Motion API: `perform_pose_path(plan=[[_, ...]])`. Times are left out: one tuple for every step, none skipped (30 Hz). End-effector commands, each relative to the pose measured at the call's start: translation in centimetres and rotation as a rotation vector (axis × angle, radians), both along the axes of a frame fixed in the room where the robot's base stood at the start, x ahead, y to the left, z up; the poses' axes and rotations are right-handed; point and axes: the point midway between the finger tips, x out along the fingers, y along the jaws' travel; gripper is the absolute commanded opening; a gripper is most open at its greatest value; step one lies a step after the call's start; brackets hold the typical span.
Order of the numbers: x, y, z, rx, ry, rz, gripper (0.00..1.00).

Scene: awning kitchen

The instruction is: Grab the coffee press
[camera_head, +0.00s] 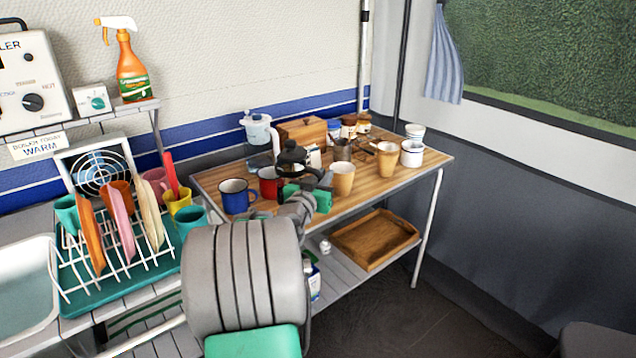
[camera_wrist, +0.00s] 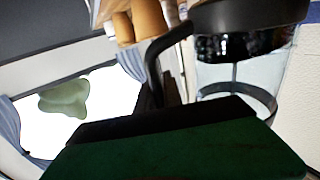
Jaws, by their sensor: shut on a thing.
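The coffee press (camera_head: 291,157) has a black lid with a knob and stands upright at the middle of the wooden table, partly hidden behind my arm. In the wrist view its glass body (camera_wrist: 232,75) with black bands is at the upper right, and its black handle curves down behind the green and black gripper part. My gripper (camera_head: 310,183) is at the near side of the press, shut on its handle. The fingertips are mostly hidden. I cannot tell whether the base of the press touches the table.
The wooden table (camera_head: 432,158) is crowded. A blue mug (camera_head: 236,197) and red mug (camera_head: 269,183) stand left of the press, a tan cup (camera_head: 343,179) right, and a wooden box (camera_head: 302,131) behind. A wooden tray (camera_head: 375,240) lies on the lower shelf. A dish rack (camera_head: 120,265) is at left.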

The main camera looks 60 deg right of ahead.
Motion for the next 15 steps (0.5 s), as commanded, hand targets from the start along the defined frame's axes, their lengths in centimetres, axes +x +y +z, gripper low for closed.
perform_pose_path(plan=[[-0.6,0.2,1.2,-0.007,-0.003,-0.002,0.00],[-0.9,0.3,1.5,-0.006,-0.003,-0.002,0.00],[-1.3,0.4,2.0,-0.006,-0.004,-0.003,0.00],[-1.6,0.5,2.4,-0.005,-0.003,-0.003,0.00],[-1.9,0.7,2.7,-0.005,-0.003,-0.002,0.00],[-2.3,0.8,3.3,-0.006,-0.004,-0.002,0.00],[-2.7,0.9,3.5,-0.005,-0.002,-0.003,0.00],[-3.2,1.1,3.6,-0.005,-0.002,-0.003,0.00],[-3.8,1.3,3.9,-0.005,-0.003,-0.004,0.00],[-4.2,1.5,4.1,-0.005,-0.003,-0.004,0.00],[-4.6,1.7,4.3,-0.005,-0.002,-0.003,0.00],[-5.2,1.8,4.5,-0.005,-0.002,-0.004,0.00],[-5.6,2.0,4.7,-0.005,-0.003,-0.004,0.00],[-5.9,2.1,4.9,-0.006,-0.003,-0.004,0.00],[-6.4,2.3,5.1,-0.005,-0.002,-0.003,0.00]])
